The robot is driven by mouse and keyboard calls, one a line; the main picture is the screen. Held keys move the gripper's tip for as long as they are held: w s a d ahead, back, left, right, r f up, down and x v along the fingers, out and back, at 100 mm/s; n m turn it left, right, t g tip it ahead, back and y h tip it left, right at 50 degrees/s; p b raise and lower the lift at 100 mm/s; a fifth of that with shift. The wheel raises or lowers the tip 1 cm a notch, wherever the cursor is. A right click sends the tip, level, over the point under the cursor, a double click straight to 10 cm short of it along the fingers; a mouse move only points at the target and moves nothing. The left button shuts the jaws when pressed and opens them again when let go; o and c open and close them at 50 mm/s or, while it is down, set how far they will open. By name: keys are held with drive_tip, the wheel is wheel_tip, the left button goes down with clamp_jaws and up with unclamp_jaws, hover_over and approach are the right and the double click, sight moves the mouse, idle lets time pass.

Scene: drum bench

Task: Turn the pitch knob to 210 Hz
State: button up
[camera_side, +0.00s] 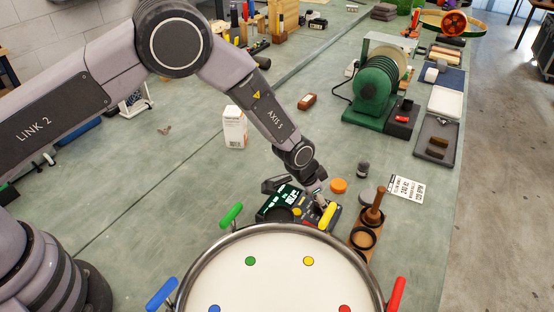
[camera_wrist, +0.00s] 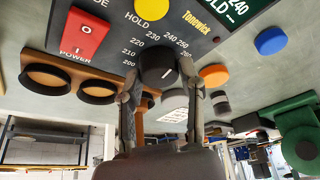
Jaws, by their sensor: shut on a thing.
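The tuner device (camera_side: 282,207) lies on the bench just behind the drum, its screen lit green. In the wrist view its dark panel (camera_wrist: 112,28) carries a printed scale with 200, 210, 220 and 230 up the left side and higher numbers on the right. The round black pitch knob (camera_wrist: 154,60) sits at the scale's centre and has a short white pointer line; its exact reading is unclear. The screen (camera_wrist: 235,10) is cut off but shows 240 and HOLD. My gripper (camera_wrist: 158,80) is shut on the knob, one finger on each side. In the side view my gripper (camera_side: 318,193) hides the knob.
The drum (camera_side: 280,270) with coloured clamps stands close in front. A wooden stand (camera_side: 362,240) with dark rings, an orange puck (camera_side: 338,186) and a printed card (camera_side: 406,189) lie to the right. A red power switch (camera_wrist: 83,33) and yellow button (camera_wrist: 152,8) are near the knob.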

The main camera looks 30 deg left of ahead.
drive_tip(key=shift+a, duration=0.1)
drive_tip(key=o, duration=1.2)
drive_tip(key=shift+c, duration=0.2)
drive_tip(key=shift+r, duration=0.1)
drive_tip(key=shift+s+r, duration=0.1)
drive_tip(key=shift+r, duration=0.25)
drive_tip(key=v, duration=1.1)
